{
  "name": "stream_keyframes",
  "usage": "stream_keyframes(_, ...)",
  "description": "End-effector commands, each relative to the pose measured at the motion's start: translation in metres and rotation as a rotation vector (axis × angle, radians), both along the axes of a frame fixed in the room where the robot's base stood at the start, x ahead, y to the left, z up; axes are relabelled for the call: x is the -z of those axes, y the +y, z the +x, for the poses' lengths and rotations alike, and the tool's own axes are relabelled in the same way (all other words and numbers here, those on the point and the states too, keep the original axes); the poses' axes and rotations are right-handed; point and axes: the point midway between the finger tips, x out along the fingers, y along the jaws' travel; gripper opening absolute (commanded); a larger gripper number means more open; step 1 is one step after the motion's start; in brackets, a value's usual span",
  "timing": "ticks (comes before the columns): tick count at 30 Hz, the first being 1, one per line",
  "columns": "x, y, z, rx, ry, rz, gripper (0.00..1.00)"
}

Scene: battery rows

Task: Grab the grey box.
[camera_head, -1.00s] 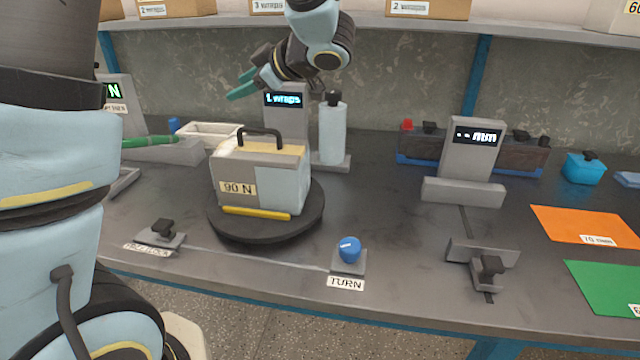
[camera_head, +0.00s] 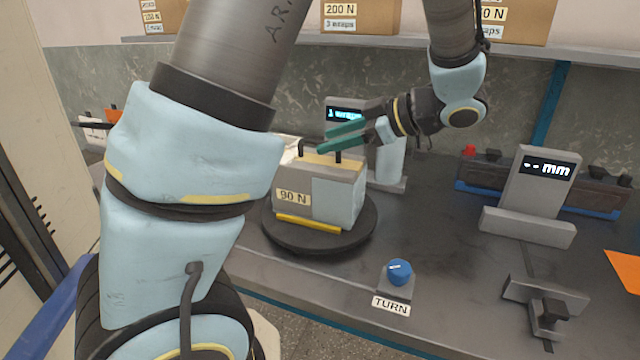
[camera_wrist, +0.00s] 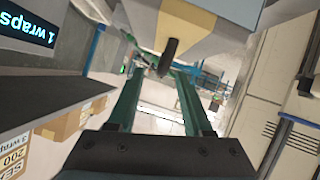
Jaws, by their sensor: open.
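The grey box (camera_head: 338,200), with a "90 N" label, a yellow strip low on its front and a dark handle (camera_head: 338,157) on top, sits on a round black turntable (camera_head: 285,240). My gripper (camera_head: 322,142) has green fingers, open, reaching in from the right at handle height. The fingers cover the handle's top bar in the head view. In the wrist view the box (camera_wrist: 230,8) is at the top, and an end of the handle (camera_wrist: 168,58) shows between the tips of my open gripper (camera_wrist: 158,78). Contact cannot be told.
A "1 wraps" display (camera_head: 345,113) and a pale bottle (camera_head: 391,160) stand close behind the box. A blue TURN knob (camera_head: 399,272) is at the front. A "mm" gauge (camera_head: 540,185) and a clamp (camera_head: 545,305) stand to the right. A shelf with cartons (camera_head: 360,15) runs above.

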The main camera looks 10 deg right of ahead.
Motion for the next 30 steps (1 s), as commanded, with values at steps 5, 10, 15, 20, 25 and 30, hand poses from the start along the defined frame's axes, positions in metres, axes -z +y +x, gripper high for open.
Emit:
stream_keyframes(5,0.01,0.021,0.012,-0.003,0.001,0.002,0.5)
stream_keyframes(10,0.015,0.028,0.017,-0.001,0.0,0.001,0.5)
stream_keyframes(15,0.015,0.028,0.017,-0.001,0.001,0.0,0.5)
stream_keyframes(20,0.015,0.028,0.017,-0.001,0.001,0.0,0.34)
stream_keyframes(25,0.015,0.028,0.017,-0.001,0.001,0.0,0.14)
stream_keyframes(30,0.015,0.028,0.017,-0.001,0.001,0.0,0.0)
